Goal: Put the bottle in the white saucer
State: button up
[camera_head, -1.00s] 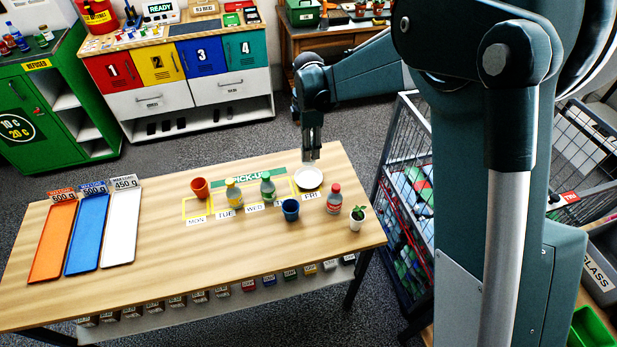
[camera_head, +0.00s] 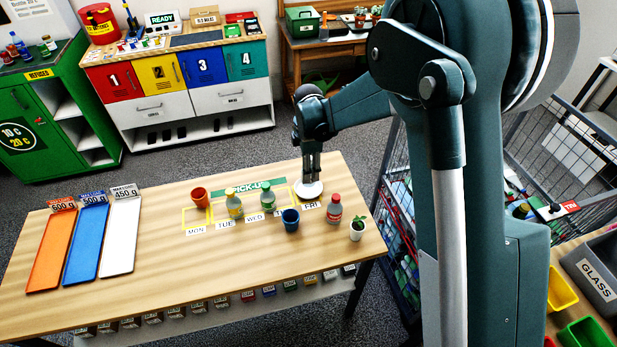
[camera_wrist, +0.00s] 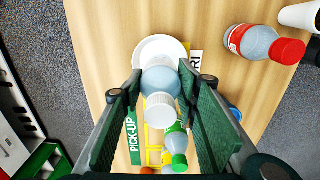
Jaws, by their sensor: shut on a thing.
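My gripper (camera_head: 311,176) points down at the white saucer (camera_head: 309,194) near the far right of the table. In the wrist view, my gripper (camera_wrist: 161,72) is shut on a pale grey-blue bottle (camera_wrist: 161,82) with a white ribbed cap. The bottle is between the two green fingers, and its base end overlaps the saucer (camera_wrist: 145,48). In the head view the fingers largely hide the bottle. I cannot tell whether its base touches the saucer.
A red-capped bottle (camera_head: 334,210), a blue cup (camera_head: 290,220) and a potted plant (camera_head: 357,230) stand near the saucer. Green-capped (camera_head: 268,198) and yellow-capped (camera_head: 234,206) bottles and an orange cup (camera_head: 200,198) stand leftward. Coloured trays lie at the far left.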

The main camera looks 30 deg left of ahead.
jog(key=shift+f, duration=1.85)
jog(key=shift+f, duration=0.2)
jog(key=o, duration=0.7)
jog(key=shift+r, duration=0.25)
notch_tip(320, 180, up, 12)
jog(key=shift+f, duration=0.1)
